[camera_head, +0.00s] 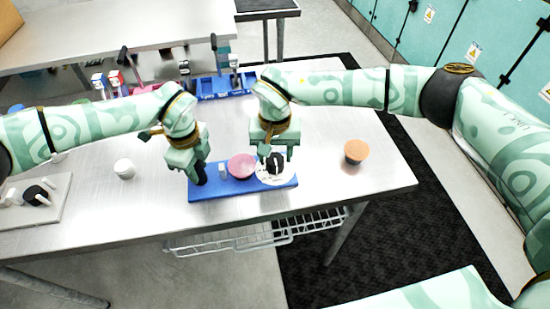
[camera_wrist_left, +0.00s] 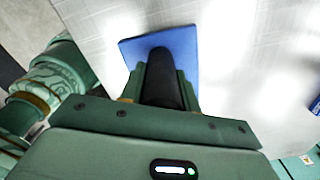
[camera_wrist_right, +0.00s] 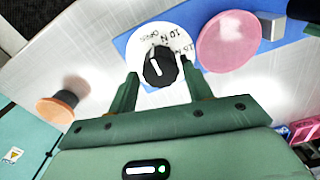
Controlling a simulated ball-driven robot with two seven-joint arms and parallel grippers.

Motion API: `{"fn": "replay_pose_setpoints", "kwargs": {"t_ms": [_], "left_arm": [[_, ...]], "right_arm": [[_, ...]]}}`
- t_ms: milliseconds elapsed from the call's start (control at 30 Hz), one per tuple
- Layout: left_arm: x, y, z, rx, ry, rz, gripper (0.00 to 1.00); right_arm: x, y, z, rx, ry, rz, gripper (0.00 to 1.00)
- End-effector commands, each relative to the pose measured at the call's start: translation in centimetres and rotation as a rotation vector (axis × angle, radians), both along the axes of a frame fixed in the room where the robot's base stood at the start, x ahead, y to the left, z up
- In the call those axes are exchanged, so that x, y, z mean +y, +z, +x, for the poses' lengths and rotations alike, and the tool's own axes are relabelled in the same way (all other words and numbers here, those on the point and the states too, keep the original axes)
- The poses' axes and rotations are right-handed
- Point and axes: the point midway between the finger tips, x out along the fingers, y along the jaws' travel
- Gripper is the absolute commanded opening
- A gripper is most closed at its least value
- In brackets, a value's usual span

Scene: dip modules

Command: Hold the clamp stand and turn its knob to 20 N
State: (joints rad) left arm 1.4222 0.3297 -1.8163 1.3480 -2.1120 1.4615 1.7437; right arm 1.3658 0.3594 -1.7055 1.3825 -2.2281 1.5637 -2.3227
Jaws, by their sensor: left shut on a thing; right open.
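The clamp stand has a blue base (camera_head: 228,190) near the table's front edge, a black post at its left end, and a white dial (camera_wrist_right: 142,45) with a black knob (camera_wrist_right: 160,68) at its right end. My left gripper (camera_head: 199,168) is shut on the black post (camera_wrist_left: 160,78). My right gripper (camera_wrist_right: 160,78) is open, with one finger on either side of the knob; I cannot tell whether they touch it. The dial shows "OPEN" and "10 N"; another marking is partly hidden by the right finger. The knob bears a white pointer line.
On the base between post and dial are a pink disc (camera_head: 241,166) and a small grey block (camera_wrist_right: 271,27). An orange-topped round thing (camera_head: 356,151) stands right of the base, a white cup (camera_head: 124,168) left of it. Blue bins (camera_head: 222,87) are behind.

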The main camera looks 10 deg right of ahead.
Motion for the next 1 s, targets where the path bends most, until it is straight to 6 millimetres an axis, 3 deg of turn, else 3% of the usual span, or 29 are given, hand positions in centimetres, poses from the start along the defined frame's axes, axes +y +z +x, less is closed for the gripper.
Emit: {"fn": "replay_pose_setpoints", "kwargs": {"t_ms": [200, 500, 600, 633, 1000], "left_arm": [[0.0, -0.1, -0.1, 0.002, -0.001, 0.0, 0.0], [-0.1, -0.1, -0.1, 0.003, -0.002, -0.001, 0.0], [-0.1, -0.1, -0.1, 0.003, -0.002, -0.001, 0.0], [-0.1, -0.1, -0.1, 0.003, -0.002, -0.001, 0.0], [-0.1, -0.2, -0.1, 0.003, -0.002, -0.001, 0.0]], "right_arm": [[0.0, -2.4, 0.0, 0.001, 0.0, 0.001, 0.5], [0.0, -2.6, 0.0, 0.0, -0.001, 0.001, 0.5], [0.0, -2.6, 0.0, 0.0, -0.001, 0.001, 0.22], [0.0, -2.6, 0.0, 0.0, -0.001, 0.001, 0.18], [0.0, -2.6, 0.0, 0.001, -0.044, 0.001, 0.18]]}}
